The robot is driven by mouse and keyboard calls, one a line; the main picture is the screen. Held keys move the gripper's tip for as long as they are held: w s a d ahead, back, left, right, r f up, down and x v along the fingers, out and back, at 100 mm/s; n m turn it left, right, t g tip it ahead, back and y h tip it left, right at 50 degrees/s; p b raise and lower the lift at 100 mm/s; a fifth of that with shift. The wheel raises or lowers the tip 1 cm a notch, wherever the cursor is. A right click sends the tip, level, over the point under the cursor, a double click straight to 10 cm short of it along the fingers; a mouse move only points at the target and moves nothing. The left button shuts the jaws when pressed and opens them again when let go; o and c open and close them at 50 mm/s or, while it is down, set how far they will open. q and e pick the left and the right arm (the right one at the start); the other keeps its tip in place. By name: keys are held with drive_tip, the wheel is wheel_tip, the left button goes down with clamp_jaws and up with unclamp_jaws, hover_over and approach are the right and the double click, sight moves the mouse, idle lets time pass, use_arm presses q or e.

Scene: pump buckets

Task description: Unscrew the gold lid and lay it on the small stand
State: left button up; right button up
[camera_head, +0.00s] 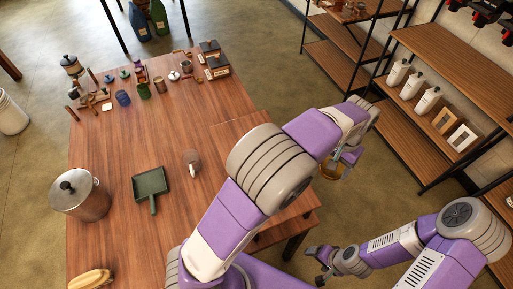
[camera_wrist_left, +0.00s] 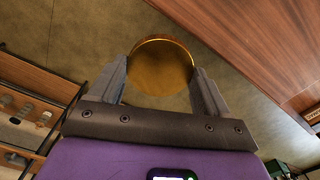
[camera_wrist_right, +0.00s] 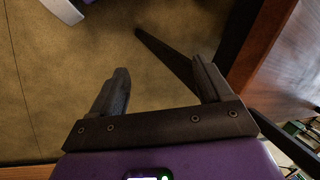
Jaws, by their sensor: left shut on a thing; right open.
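The gold lid (camera_wrist_left: 162,66) is a round golden disc. It sits between the fingers of my left gripper (camera_wrist_left: 160,76), which is shut on it, in the left wrist view. In the head view the lid (camera_head: 331,172) shows at the end of my left arm, held out past the table's right edge, over the floor. My right gripper (camera_wrist_right: 159,68) is open and empty over the floor. In the head view my right gripper (camera_head: 318,258) is low, right of the table. I cannot make out the small stand; my left arm hides part of the table.
Shelves (camera_head: 440,110) with white bottles stand at right.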

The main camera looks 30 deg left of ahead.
drive_tip(key=o, duration=0.3)
drive_tip(key=r+p, duration=0.2)
drive_tip(key=shift+s+r, duration=0.3)
drive_tip(key=shift+r, duration=0.05)
use_arm(q)
drive_tip(key=s+a+n+p, duration=0.1)
drive_tip(key=a+n+p, duration=0.25)
drive_tip(key=a, duration=1.85)
drive_tip(key=f, duration=0.3)
drive_tip(key=f+b, duration=0.1)
drive_tip(key=shift+s+a+f, duration=0.15)
drive_tip(key=shift+a+f, duration=0.2)
drive_tip(key=shift+f, duration=2.3)
use_arm(e)
wheel_tip(320, 180, up, 2)
use_arm(q)
drive_tip(key=shift+b, duration=0.35)
drive_tip(key=o, duration=1.1)
drive_tip(key=shift+f, duration=0.15)
use_arm(e)
drive_tip(key=shift+f, duration=0.1)
